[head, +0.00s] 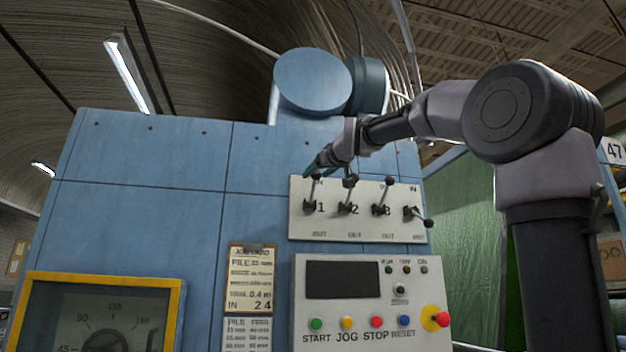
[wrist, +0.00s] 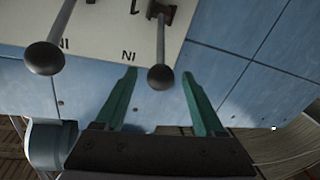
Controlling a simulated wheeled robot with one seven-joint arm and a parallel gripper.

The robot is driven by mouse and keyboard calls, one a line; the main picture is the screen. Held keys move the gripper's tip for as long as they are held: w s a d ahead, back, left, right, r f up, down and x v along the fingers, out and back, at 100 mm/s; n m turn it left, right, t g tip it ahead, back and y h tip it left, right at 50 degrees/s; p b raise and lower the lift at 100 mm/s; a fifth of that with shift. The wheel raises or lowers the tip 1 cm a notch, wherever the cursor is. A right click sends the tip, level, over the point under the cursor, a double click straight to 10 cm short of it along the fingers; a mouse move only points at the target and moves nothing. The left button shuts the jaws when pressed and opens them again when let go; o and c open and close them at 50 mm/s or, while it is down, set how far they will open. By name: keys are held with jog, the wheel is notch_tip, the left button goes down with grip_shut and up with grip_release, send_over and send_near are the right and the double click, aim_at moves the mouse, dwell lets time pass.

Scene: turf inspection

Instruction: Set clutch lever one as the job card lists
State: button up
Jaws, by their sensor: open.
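The white lever panel (head: 335,236) on the blue cabinet carries a row of levers, each with IN above and OUT below. Clutch lever one (head: 311,194) is tilted up towards IN, as are lever two (head: 347,195) and lever three (head: 384,196). The lever at the right end (head: 420,218) points down and right, towards OUT. The job card (head: 250,278) has a line reading IN 2 4. My gripper (head: 313,168) is open at lever one. In the wrist view, upside down, lever one's dark knob (wrist: 160,77) sits between the green fingertips, with a gap on each side.
Below the levers is a control box (head: 345,321) with a dark display, coloured buttons and a red emergency knob (head: 442,319). A yellow-framed gauge (head: 110,315) is at lower left. Lever two's knob (wrist: 44,58) is close beside my gripper.

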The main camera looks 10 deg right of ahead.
aim_at(313, 189)
jog(key=shift+w+a, duration=0.25)
jog(key=shift+w, duration=0.95)
jog(key=shift+w+a, duration=0.2)
jog(key=shift+w, duration=0.95)
grip_shut()
